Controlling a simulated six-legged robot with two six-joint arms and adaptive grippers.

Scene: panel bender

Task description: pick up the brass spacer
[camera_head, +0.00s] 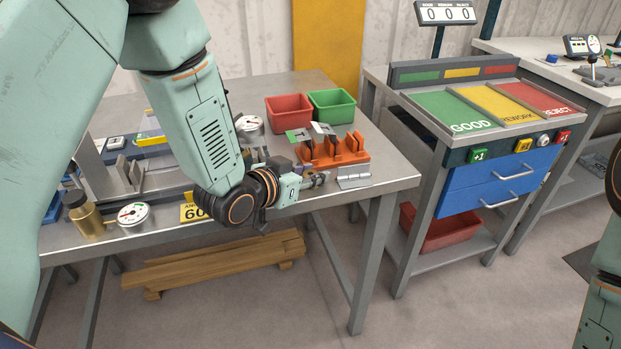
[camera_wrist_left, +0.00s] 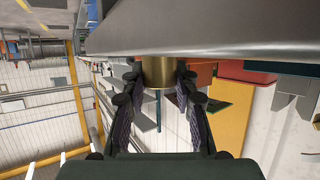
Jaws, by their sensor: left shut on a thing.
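The brass spacer (camera_wrist_left: 157,71) is a short gold-coloured cylinder in the left wrist view. It sits between the two dark fingers of my left gripper (camera_wrist_left: 157,82), which are shut on its sides. Its end meets the grey surface at the top of that view, and I cannot tell whether it touches. In the head view my left gripper (camera_head: 318,180) is small and partly hidden at the table's front, near the orange rack. The spacer cannot be made out there. Part of my right arm shows at the right edge, but its gripper is out of view.
The orange rack (camera_head: 336,153) and a silver plate (camera_head: 354,177) are close by. Red (camera_head: 289,112) and green (camera_head: 332,106) bins stand behind. A brass container (camera_head: 86,218) and dial gauge (camera_head: 133,215) stand at left. The sorting station (camera_head: 470,117) is right, across a gap.

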